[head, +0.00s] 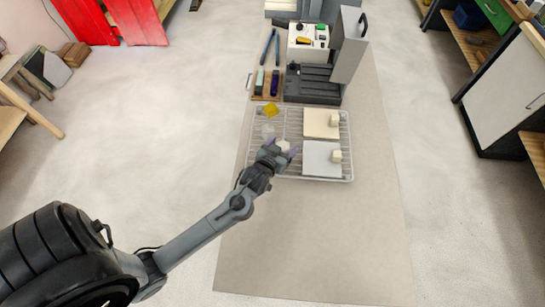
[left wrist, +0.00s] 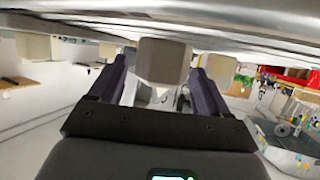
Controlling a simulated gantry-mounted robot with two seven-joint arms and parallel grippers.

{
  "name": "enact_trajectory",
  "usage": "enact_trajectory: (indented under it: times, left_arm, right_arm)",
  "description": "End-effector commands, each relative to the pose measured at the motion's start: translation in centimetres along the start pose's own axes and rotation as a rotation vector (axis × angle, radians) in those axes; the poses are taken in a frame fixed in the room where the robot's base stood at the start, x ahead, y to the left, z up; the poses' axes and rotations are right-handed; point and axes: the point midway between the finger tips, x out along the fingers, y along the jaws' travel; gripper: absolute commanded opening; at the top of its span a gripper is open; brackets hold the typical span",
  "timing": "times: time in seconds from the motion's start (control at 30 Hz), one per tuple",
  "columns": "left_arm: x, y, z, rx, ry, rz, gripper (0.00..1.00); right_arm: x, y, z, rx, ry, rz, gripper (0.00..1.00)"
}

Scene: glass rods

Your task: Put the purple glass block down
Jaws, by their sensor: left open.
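My left gripper (head: 284,148) is open over the near left part of the wire rack (head: 350,165). Its dark purple fingers also show in the left wrist view (left wrist: 163,85). A pale block (head: 283,145) stands between or just beyond the fingertips; it looks beige-grey in the wrist view (left wrist: 164,60), with room on both sides. A yellow block (head: 271,109) and a clear whitish piece (head: 268,130) are farther back on the rack. A dark blue-purple piece (head: 274,83) lies in the wooden tray behind; I cannot tell whether it is the purple glass block. My right gripper is not in view.
A cream plate (head: 318,122) and a pale grey plate (head: 318,158) lie on the rack's right side, each with a small block at its right edge. A dark grey machine (head: 312,85) stands behind the rack. The table (head: 310,240) in front is bare.

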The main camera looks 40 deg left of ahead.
Motion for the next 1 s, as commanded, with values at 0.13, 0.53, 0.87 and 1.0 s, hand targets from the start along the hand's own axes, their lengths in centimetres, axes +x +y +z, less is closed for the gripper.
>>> enact_trajectory:
  times: [0.13, 0.53, 0.87, 1.0]
  left_arm:
    - [-2.9, 0.0, 0.1, -0.001, -0.002, 0.001, 0.77]
    - [-8.8, 0.0, 0.1, -0.001, -0.002, 0.0, 0.77]
    - [-13.0, 2.9, 3.2, 0.069, -0.271, 0.15, 0.77]
    - [-16.9, 4.0, 5.7, 0.165, -0.489, 0.239, 0.77]
  right_arm:
    - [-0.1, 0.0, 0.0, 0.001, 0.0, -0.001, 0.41]
    - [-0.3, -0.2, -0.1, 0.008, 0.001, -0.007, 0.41]
    - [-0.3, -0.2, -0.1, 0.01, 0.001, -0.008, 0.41]
    - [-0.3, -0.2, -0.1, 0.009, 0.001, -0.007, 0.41]
